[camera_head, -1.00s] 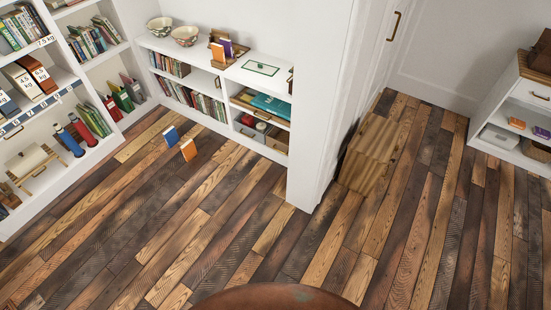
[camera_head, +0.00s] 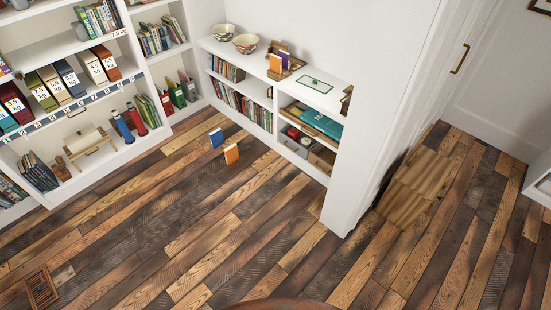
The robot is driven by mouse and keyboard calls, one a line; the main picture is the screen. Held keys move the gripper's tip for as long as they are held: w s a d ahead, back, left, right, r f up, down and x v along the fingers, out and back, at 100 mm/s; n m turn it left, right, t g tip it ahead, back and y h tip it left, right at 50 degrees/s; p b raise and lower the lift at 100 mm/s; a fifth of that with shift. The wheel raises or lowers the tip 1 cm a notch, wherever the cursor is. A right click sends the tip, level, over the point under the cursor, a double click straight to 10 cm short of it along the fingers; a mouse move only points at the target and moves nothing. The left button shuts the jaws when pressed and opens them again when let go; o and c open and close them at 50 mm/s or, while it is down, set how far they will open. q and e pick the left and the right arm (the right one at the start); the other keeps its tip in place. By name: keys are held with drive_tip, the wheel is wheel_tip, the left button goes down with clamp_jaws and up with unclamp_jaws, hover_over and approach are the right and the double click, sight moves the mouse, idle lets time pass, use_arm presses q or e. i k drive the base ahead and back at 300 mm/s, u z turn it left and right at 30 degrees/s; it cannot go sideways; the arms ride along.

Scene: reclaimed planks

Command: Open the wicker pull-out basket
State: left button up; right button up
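I cannot make out a wicker pull-out basket in this view. Neither of my grippers is in view.
A tall white bookcase (camera_head: 103,157) with binders and books stands at the left. A white wall end (camera_head: 345,190) juts out at centre right. A brown slatted object (camera_head: 41,290) lies lower left.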

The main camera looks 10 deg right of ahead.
sight(321, 157)
drive_tip(key=u, duration=0.6)
drive_tip(key=i, duration=1.9)
drive_tip(key=z, duration=0.8)
drive_tip(key=i, duration=0.6)
drive_tip(key=z, duration=0.5)
